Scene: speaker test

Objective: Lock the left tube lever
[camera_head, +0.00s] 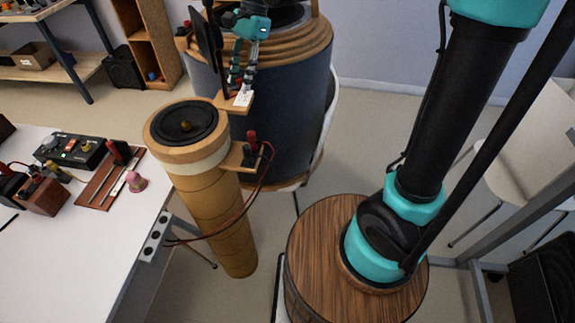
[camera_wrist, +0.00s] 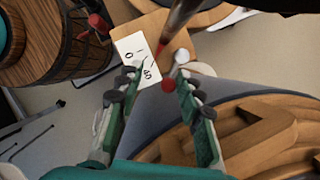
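The tan wooden tube (camera_head: 205,195) stands upright with a black speaker cone on top in the head view. One lever with a red handle (camera_head: 252,141) sits on its right wooden bracket. A second wooden bracket (camera_head: 240,106) at its back right carries a white card (camera_head: 243,98). My gripper (camera_head: 240,84) points down just above this bracket. In the wrist view my gripper (camera_wrist: 158,80) is open, its fingers on either side of a red knob (camera_wrist: 169,84) and the card (camera_wrist: 135,58) marked 0 and 40. I cannot tell whether a finger touches the knob.
A large dark-blue drum with wooden rings (camera_head: 285,45) stands close behind the tube and my gripper. A red cable (camera_head: 245,207) loops around the tube. A white table (camera_head: 60,250) with several small devices is at left. A wooden barrel (camera_head: 310,245) stands at front right.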

